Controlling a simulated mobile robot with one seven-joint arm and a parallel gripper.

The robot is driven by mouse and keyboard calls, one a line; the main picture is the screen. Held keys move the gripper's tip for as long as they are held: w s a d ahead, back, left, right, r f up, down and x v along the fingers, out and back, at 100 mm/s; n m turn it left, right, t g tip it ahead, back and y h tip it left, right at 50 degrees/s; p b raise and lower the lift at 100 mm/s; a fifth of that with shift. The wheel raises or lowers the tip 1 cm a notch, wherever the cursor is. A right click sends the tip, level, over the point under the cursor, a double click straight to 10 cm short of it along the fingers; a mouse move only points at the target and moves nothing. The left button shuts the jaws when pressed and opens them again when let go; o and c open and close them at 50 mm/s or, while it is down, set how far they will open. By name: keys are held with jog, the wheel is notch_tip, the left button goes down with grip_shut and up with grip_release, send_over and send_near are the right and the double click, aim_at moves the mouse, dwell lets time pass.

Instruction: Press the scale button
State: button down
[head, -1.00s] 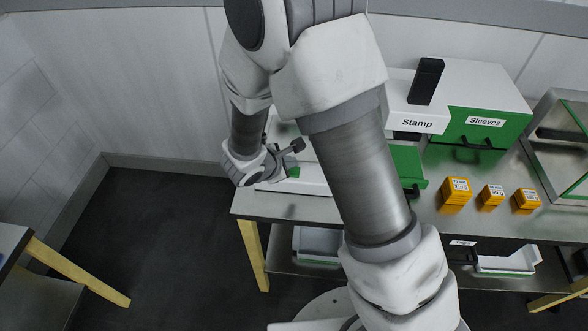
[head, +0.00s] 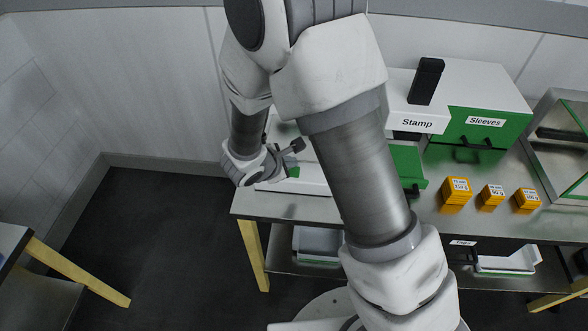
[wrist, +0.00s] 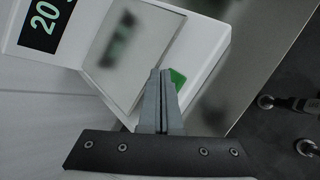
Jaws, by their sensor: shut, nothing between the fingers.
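The scale (wrist: 215,42) is a white box with a steel plate (wrist: 135,50) and a dark display (wrist: 45,22) showing green digits that start with "20". Its green button (wrist: 177,79) shows in the wrist view just right of my fingertips and is partly hidden by them. My gripper (wrist: 160,73) is shut and empty, its tips over the scale's edge by the button. I cannot tell if they touch it. In the head view the scale (head: 313,181) is largely hidden behind my arm, with my gripper at its left end.
The steel table (head: 275,207) carries the scale, a white stamp unit (head: 415,122), a green sleeves box (head: 480,128) and several orange weights (head: 490,197). Trays sit on the shelf below. Open dark floor (head: 150,220) lies left of the table.

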aim_at(291, 173)
jog(key=shift+f, duration=0.15)
jog(key=shift+f+b, duration=0.3)
jog(key=shift+b, duration=0.4)
jog(key=shift+f+b, duration=0.5)
jog(key=shift+b, duration=0.15)
dwell(0.4)
dwell(0.4)
jog(key=shift+r+p, duration=0.5)
jog(key=shift+r, duration=0.45)
jog(key=shift+r, duration=0.1)
jog(key=shift+r+p, duration=1.65)
jog(key=shift+r, duration=0.8)
